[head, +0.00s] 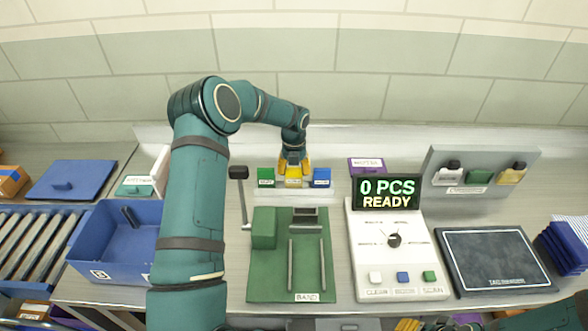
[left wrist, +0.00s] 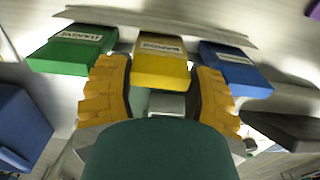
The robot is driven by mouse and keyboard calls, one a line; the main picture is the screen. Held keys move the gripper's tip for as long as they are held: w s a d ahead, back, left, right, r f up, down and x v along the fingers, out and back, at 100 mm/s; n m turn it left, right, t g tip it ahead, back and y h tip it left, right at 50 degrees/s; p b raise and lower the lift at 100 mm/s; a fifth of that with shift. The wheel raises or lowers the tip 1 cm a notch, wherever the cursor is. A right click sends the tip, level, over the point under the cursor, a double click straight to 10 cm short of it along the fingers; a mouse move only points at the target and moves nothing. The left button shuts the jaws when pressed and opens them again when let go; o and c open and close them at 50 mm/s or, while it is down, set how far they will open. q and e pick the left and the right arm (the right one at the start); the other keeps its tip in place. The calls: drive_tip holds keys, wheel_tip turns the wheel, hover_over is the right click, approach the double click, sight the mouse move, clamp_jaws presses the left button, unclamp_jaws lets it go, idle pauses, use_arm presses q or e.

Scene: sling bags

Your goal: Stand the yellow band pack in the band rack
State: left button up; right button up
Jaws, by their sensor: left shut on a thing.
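The yellow band pack (head: 293,183) is in the band rack (head: 338,190), between a green pack (head: 265,177) and a blue pack (head: 321,177). My left gripper (head: 292,166) reaches over it from above and is shut on it. In the left wrist view the yellow pack (left wrist: 160,62) lies between the two yellow finger pads, with the green pack (left wrist: 75,50) and blue pack (left wrist: 234,68) just outside them. Whether its bottom rests on the rack floor cannot be told. My right gripper (head: 430,325) shows only partly at the bottom edge of the head view.
A green fixture board (head: 270,285) with a block and rods lies in front of the rack. A white control panel (head: 400,260) with a display stands to the right. A blue bin (head: 95,252) is at left. A purple box (head: 367,166) is right of the rack.

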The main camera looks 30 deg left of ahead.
use_arm(q)
drive_tip(key=shift+f, duration=0.1)
drive_tip(key=o, duration=1.2)
drive_tip(key=shift+f, duration=0.1)
wheel_tip(320, 180, up, 12)
drive_tip(key=shift+r, duration=0.25)
drive_tip(key=shift+f, duration=0.1)
